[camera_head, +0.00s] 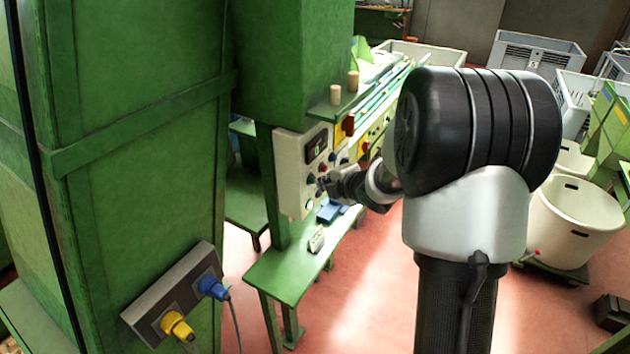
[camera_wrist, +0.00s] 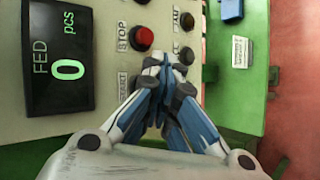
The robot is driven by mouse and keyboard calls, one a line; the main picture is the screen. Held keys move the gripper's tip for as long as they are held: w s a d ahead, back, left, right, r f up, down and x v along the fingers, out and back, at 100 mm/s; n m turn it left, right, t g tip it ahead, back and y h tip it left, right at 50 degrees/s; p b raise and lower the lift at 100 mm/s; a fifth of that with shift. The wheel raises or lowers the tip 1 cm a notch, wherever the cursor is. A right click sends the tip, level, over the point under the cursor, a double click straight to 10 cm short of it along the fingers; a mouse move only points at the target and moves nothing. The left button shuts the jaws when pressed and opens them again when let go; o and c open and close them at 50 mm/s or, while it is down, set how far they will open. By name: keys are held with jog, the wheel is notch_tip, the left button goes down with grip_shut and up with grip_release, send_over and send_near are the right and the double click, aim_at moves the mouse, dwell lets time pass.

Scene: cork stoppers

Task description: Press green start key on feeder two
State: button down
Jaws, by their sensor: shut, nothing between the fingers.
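The control panel (camera_head: 292,165) is a pale box on a green machine. In the wrist view its dark display (camera_wrist: 68,62) reads "FED 0 pcs" in green. A red button (camera_wrist: 142,38) sits beside the STOP label (camera_wrist: 123,36). The START label (camera_wrist: 122,86) shows, but the key beside it is hidden behind my fingers. My gripper (camera_wrist: 166,66) is shut and empty, its tips in front of the panel; I cannot tell whether they touch it. In the head view my gripper (camera_head: 326,184) is at the panel's lower right. No feeder number is readable.
Dark knobs (camera_wrist: 187,55) sit close to my fingertips. A green bench (camera_head: 285,275) below bears a small label card (camera_head: 316,240). Cork stoppers (camera_head: 353,81) stand on the ledge above. A large green cabinet (camera_head: 130,130) fills the left; white tubs (camera_head: 570,225) stand right.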

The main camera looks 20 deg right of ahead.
jog(key=shift+s+d, duration=0.35)
jog(key=shift+s, duration=0.15)
jog(key=shift+s+d, duration=0.8)
jog(key=shift+s, duration=0.2)
jog(key=shift+s+d, duration=0.75)
jog(key=shift+s, duration=0.25)
jog(key=s+a+r+m+g+h+b, duration=0.4)
jog(key=s+r+m, duration=0.3)
jog(key=s+m, duration=0.4)
jog(key=s+a+f+m+g+y+b, duration=0.1)
jog(key=s+a+f+m, duration=0.1)
jog(key=s+a+m, duration=0.2)
jog(key=s+a+f+m+g+y+b, duration=0.1)
jog(key=s+a+m, duration=0.4)
jog(key=s+a, duration=0.5)
jog(key=s+f+g+y, duration=0.1)
jog(key=s, duration=0.6)
jog(key=shift+s+a, duration=0.2)
jog(key=shift+s, duration=0.1)
